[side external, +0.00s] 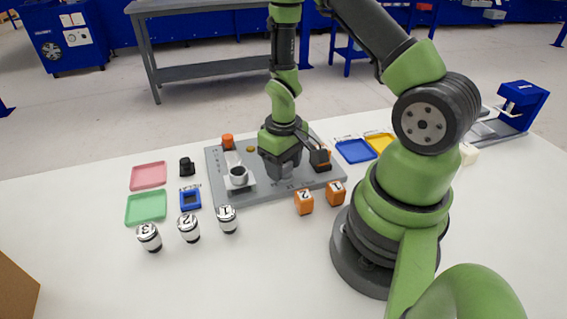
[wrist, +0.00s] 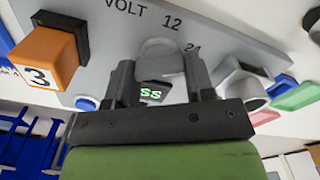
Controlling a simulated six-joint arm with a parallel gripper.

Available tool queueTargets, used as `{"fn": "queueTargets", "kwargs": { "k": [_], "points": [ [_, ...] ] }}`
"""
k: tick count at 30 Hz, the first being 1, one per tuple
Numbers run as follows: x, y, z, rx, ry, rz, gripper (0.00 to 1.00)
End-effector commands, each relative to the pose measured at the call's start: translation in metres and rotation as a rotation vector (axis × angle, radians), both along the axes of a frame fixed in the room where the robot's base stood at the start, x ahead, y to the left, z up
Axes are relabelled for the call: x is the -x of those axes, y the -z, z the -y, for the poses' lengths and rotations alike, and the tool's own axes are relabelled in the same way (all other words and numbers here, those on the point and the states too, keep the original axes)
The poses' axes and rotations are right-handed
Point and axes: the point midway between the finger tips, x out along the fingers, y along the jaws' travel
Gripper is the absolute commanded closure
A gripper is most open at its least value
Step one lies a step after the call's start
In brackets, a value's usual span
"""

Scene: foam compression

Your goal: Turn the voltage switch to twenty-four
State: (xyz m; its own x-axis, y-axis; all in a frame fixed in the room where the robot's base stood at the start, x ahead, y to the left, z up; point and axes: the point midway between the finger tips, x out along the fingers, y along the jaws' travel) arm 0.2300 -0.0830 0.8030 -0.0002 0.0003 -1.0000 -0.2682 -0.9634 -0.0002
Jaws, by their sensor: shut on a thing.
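The grey panel (side external: 216,172) lies flat on the white table. In the wrist view its surface carries the black label "VOLT 12" (wrist: 145,12), with a partly covered "24" (wrist: 192,47) lower right. My gripper (side external: 283,168) points down over the panel's middle. In the wrist view its two fingers (wrist: 160,78) are on either side of the rounded grey voltage switch (wrist: 158,47), shut on it. The switch's lower part and its exact pointing direction are hidden by the gripper. A small dark display (wrist: 152,93) with green letters "SS", partly covered, shows between the fingers.
An orange block marked 3 (wrist: 45,58) sits against a black holder on the panel. A grey cup-like fixture (side external: 238,175) stands left of my gripper. Orange blocks (side external: 304,201) and numbered cylinders (side external: 188,228) stand in front. Coloured trays (side external: 148,176) lie to either side.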

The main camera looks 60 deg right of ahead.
Motion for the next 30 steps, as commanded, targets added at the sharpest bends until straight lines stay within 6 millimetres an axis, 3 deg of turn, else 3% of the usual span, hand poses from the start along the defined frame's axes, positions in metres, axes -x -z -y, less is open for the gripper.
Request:
{"fn": "queueTargets", "kwargs": {
  "k": [11,12,15,25,30],
  "points": [
    [0.000,-0.001,0.000,0.000,0.010,0.000,0.75],
    [0.000,-0.001,0.000,0.000,0.010,0.000,0.46],
    [0.000,0.000,0.000,0.000,0.009,0.000,0.26],
    [0.000,-0.003,0.000,0.000,0.007,0.001,0.26],
    [-0.001,-0.022,0.000,0.001,0.006,0.005,0.26]
  ]
}}
